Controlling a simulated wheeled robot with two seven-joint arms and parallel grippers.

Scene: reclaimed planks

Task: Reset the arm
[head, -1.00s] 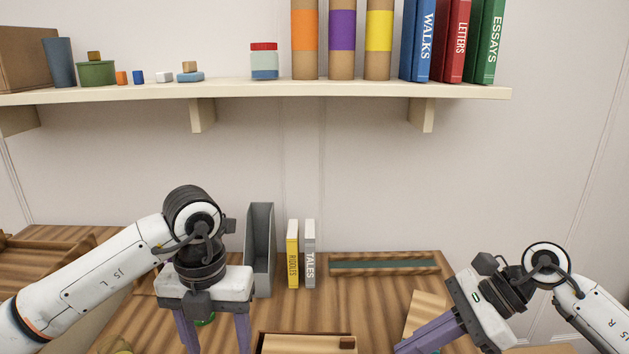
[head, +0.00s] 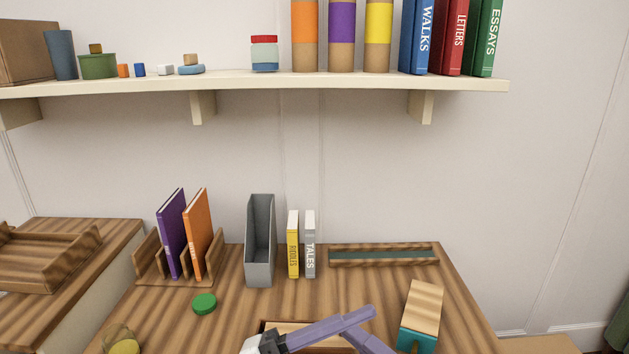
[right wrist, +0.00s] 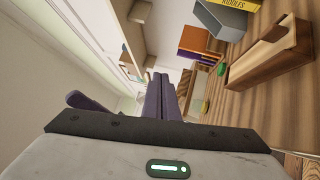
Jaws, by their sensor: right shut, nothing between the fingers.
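Both of my grippers show low in the head view, partly cut off by the bottom edge. The left gripper (head: 372,311) has its pale palm at bottom centre and purple fingers reaching right. Whether its fingers are apart cannot be told. Purple fingers slanting up from the lower right appear to be the right gripper's, and they overlap the left's in the picture. In the right wrist view the right gripper (right wrist: 168,76) is shut and empty, above the desk and pointing across it. A purple piece beside its palm is probably a left finger.
The desk holds a rack (head: 150,262) with purple and orange books, a grey file holder (head: 260,240), two thin books, a green disc (head: 204,303), a long tray (head: 385,262) and a wood-and-teal block (head: 418,340). A loaded shelf (head: 300,90) is above.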

